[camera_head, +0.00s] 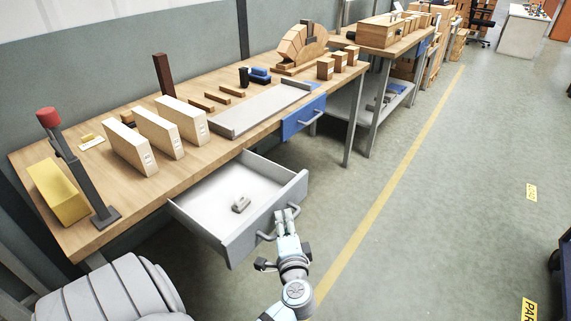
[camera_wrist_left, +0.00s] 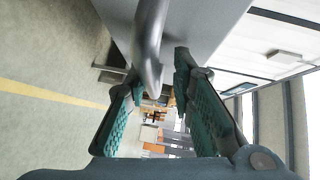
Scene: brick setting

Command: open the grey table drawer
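The grey table drawer (camera_head: 236,228) hangs pulled out from under the wooden workbench, its white inside showing. A small grey part (camera_head: 241,204) lies in it. My left gripper (camera_head: 286,218) is at the drawer's front, at the right end of its handle (camera_head: 268,234). In the left wrist view, the curved metal handle (camera_wrist_left: 150,45) reaches between the two teal fingers of my left gripper (camera_wrist_left: 158,72). The fingers are apart, with a gap between the handle and the right finger. Whether the left finger touches the handle I cannot tell. My right gripper is not in view.
The workbench (camera_head: 85,222) carries white blocks (camera_head: 180,121), a yellow block (camera_head: 58,190) and a grey tray (camera_head: 262,108). The floor (camera_head: 420,220) right of the grey drawer is clear.

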